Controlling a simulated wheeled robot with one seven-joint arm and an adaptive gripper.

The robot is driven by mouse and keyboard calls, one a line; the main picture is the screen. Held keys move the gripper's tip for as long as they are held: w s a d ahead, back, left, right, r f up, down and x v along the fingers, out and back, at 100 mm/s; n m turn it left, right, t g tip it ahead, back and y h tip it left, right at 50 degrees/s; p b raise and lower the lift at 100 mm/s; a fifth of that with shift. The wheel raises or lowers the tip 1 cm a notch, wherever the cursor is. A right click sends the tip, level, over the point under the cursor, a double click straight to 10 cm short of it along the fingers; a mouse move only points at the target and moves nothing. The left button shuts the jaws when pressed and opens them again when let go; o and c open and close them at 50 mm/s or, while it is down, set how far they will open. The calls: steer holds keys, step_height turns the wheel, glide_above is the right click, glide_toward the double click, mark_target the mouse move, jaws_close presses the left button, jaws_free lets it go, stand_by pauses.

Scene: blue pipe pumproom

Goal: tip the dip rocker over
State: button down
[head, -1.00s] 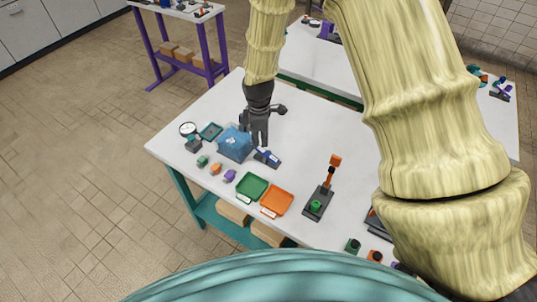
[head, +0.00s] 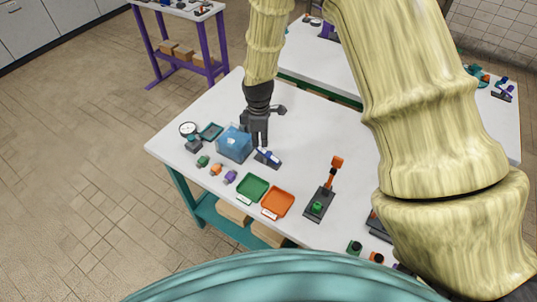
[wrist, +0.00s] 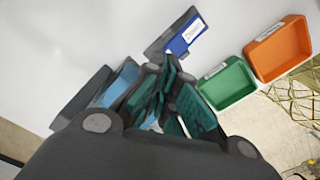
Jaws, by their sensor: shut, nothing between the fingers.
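The dip rocker, a small blue rocker with a white label on a dark base (head: 268,158), sits on the white table; it also shows in the wrist view (wrist: 185,38). I cannot tell clearly which way its blue plate leans. My gripper (head: 262,144) points down just behind the rocker and is shut and empty. In the wrist view its fingertips (wrist: 166,66) lie close to the rocker's near edge. I cannot tell whether they touch it. The fingers hide a little of the rocker's near side.
A translucent blue box (head: 234,144) stands close left of my gripper. A green tray (head: 252,187) and an orange tray (head: 278,202) lie in front. A dark base with an orange-topped lever (head: 328,188) stands to the right. Several small blocks lie near the left edge.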

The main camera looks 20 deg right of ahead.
mark_target(261, 149)
steer(key=shift+f, duration=0.35)
steer(key=shift+f, duration=0.2)
steer(key=shift+f+b, duration=0.35)
steer(key=shift+b, duration=0.05)
steer(key=shift+f, duration=0.55)
steer(key=shift+f+b, duration=0.1)
steer(key=shift+b, duration=0.2)
steer(key=shift+s+f, duration=0.1)
steer(key=shift+f, duration=0.15)
